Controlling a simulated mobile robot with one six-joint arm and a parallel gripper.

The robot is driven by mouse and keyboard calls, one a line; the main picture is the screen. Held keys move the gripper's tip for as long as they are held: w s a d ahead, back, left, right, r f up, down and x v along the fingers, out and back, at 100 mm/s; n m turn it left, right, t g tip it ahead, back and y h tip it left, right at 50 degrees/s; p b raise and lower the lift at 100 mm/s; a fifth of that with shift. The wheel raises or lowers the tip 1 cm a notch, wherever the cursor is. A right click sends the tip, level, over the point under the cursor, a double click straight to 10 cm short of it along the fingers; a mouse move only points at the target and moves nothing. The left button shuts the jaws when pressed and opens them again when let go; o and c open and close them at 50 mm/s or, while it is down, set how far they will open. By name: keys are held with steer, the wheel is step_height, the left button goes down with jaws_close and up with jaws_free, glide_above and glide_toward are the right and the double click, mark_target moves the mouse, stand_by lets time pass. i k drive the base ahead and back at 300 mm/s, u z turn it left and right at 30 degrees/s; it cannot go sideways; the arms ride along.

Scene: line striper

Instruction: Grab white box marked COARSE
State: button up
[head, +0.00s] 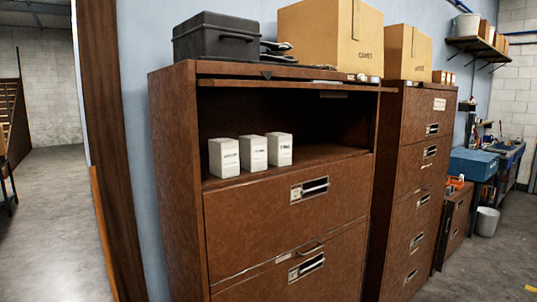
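Three small white boxes stand upright in a row in the open top compartment of a brown filing cabinet, near its front left. They are the left box (223,158), the middle box (253,152) and the right box (279,149). Each has short dark lettering on its front face. The lettering is too small to read, so I cannot tell which box is marked COARSE. The boxes stand close together, with slim gaps at most. My gripper is not in view.
The brown cabinet (275,223) has closed drawers below the compartment. The compartment is empty right of the boxes. A black case (215,38) and a cardboard box (330,38) sit on top. A second cabinet (415,150) stands to the right. Open floor (60,220) lies left.

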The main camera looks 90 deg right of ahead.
mark_target(253, 149)
steer(key=z, duration=4.75)
steer(key=i, duration=0.1)
steer(key=u, duration=3.65)
steer(key=i, duration=0.6)
steer(key=z, duration=0.15)
steer(key=k, duration=0.6)
